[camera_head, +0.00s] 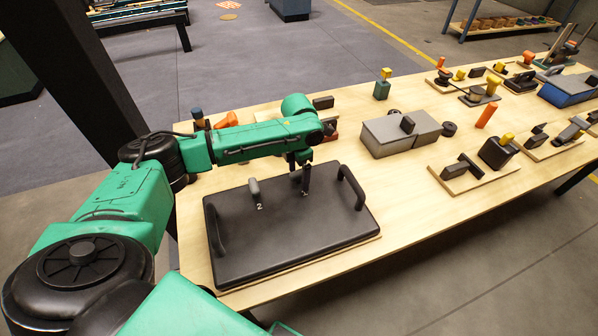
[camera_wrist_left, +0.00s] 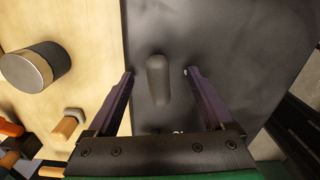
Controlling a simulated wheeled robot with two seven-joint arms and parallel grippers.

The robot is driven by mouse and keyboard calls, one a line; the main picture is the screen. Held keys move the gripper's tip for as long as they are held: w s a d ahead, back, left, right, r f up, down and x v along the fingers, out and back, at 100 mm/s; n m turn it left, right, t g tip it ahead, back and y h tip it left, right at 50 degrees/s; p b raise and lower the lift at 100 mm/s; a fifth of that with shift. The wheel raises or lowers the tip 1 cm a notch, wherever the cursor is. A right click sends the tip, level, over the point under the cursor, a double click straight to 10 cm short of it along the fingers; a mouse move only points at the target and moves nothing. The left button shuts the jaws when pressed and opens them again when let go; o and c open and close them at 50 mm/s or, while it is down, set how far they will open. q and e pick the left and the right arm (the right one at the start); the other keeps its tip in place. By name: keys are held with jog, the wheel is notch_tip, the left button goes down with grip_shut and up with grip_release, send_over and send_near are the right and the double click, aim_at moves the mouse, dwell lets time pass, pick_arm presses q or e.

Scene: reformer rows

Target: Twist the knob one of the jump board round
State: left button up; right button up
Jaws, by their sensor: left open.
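The jump board (camera_head: 255,245) is a dark flat panel on the table, with a raised handle at each side. A grey upright knob (camera_head: 254,188) marked 2 stands on it. My left gripper (camera_head: 304,178) is over the board, right of that knob, at a second small white mark. In the left wrist view, a dark rounded knob (camera_wrist_left: 157,80) stands between the open fingers of my left gripper (camera_wrist_left: 160,74), with a gap on both sides. The mark beside it is partly cut off by the gripper. In the head view this knob is hard to tell from the fingers.
The board's handles (camera_head: 351,187) (camera_head: 216,232) rise on either side of my gripper. A grey box (camera_head: 385,135) stands to the right on the wooden table (camera_head: 400,235). Several small fixtures crowd the right end. The table's front strip is bare.

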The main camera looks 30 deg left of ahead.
pick_arm(q)
notch_tip(320, 180, up, 7)
jog(key=p, duration=0.7)
jog(key=shift+r, duration=0.15)
